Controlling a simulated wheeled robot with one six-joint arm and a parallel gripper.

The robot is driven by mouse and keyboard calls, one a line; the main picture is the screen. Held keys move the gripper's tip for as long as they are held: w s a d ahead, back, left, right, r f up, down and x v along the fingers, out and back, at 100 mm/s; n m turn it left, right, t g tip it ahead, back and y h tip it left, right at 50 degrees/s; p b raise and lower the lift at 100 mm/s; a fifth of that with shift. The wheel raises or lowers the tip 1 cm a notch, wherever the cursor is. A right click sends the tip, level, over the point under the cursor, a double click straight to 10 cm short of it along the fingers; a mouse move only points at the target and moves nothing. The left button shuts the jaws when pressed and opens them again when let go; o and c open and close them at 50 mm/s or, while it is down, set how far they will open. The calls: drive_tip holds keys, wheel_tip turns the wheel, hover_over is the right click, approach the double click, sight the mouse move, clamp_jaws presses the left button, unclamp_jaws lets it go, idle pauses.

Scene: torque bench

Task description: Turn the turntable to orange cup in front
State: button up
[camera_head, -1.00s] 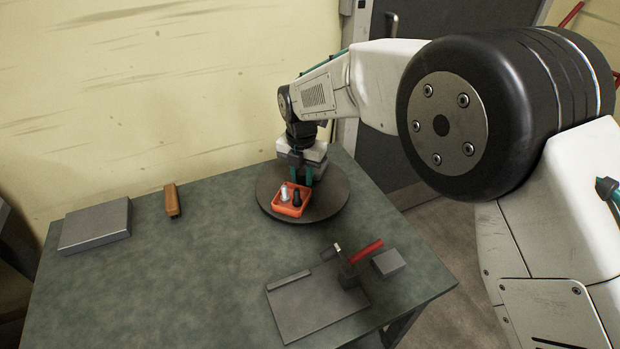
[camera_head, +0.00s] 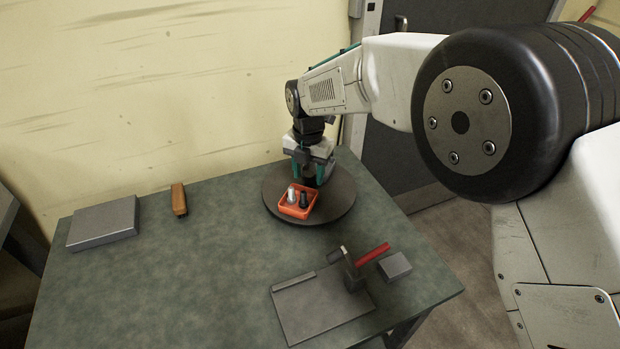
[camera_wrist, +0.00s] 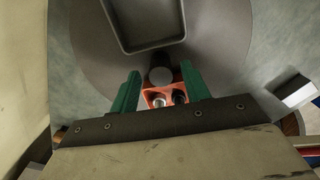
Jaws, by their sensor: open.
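The dark round turntable (camera_head: 340,207) sits at the back right of the green bench. A square orange cup (camera_head: 298,213) stands on its front left part and holds a silver piece and a black piece. My gripper (camera_head: 311,176) is over the turntable just behind the cup, pointing down. In the wrist view the green fingers (camera_wrist: 158,88) are apart, with a dark round post (camera_wrist: 160,76) between them; contact cannot be told. The orange cup (camera_wrist: 152,93) shows below the post, partly hidden. A grey rectangular tray (camera_wrist: 148,44) on the turntable shows above the post.
A grey plate (camera_head: 318,308) with an upright clamp and red handle (camera_head: 373,254) lies at the front right, beside a small grey block (camera_head: 395,265). A grey box (camera_head: 103,222) and brown-orange piece (camera_head: 179,199) lie at left. The bench middle is clear.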

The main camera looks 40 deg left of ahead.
sight(308, 174)
wheel_tip(308, 174, up, 6)
drive_tip(key=shift+r, duration=0.15)
